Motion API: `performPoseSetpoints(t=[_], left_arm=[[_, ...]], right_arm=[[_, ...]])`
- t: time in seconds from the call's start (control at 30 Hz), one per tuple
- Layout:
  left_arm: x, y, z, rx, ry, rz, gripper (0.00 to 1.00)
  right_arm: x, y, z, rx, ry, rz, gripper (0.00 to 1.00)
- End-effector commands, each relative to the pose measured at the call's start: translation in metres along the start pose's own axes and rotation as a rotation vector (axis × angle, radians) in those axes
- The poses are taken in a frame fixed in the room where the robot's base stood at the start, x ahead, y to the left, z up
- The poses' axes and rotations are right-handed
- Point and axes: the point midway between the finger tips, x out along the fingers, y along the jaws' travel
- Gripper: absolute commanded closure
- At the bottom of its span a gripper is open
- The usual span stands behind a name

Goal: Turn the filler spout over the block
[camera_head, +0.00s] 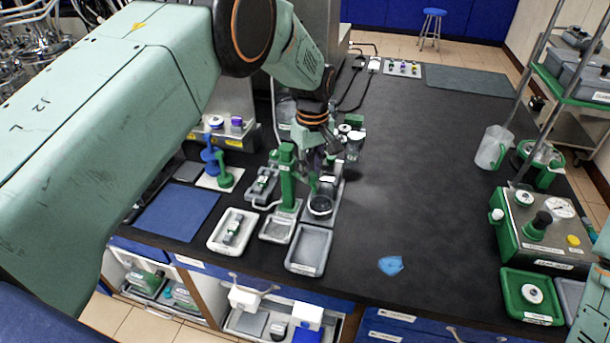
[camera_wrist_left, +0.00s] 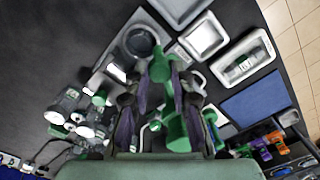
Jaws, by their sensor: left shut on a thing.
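The green filler (camera_head: 288,182) stands upright near the front left of the black bench. Its green spout (camera_wrist_left: 160,66) shows between my left gripper's fingers in the left wrist view. My left gripper (camera_head: 318,160) is beside the top of the filler and shut on the spout; the fingers partly hide the contact in the head view. A grey block with a dark round well (camera_head: 320,205) sits just right of the filler's post, and it also shows in the left wrist view (camera_wrist_left: 139,41). I cannot tell whether the spout's end is over the well. My right gripper is not in view.
Grey (camera_head: 306,250) and white (camera_head: 232,231) trays lie in front of the filler. A blue mat (camera_head: 178,211) is at left. A blue scrap (camera_head: 391,265) lies on the otherwise clear bench middle. A green-and-grey gauge unit (camera_head: 541,225) stands at right.

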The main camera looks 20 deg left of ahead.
Motion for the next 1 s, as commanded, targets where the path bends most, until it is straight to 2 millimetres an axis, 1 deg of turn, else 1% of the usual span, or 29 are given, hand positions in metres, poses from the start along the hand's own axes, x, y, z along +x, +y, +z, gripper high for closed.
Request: performPoseSetpoints(t=[0.03, 0.2, 0.5, 0.7, 1.0], left_arm=[[0.001, 0.005, -0.002, -0.043, 0.003, 0.004, 1.0], [0.001, 0.015, -0.007, -0.189, 0.004, 0.005, 1.0], [0.0, 0.028, -0.015, -0.379, 0.005, 0.005, 1.0], [-0.001, 0.032, -0.019, -0.447, 0.005, 0.005, 1.0], [-0.002, 0.033, -0.02, -0.479, 0.004, 0.005, 1.0]], right_arm=[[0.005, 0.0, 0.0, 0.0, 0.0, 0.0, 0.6], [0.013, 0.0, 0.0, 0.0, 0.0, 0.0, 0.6], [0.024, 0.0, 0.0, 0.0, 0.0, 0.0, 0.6], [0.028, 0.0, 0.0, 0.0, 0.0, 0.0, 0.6], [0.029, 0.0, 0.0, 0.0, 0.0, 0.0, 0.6]])
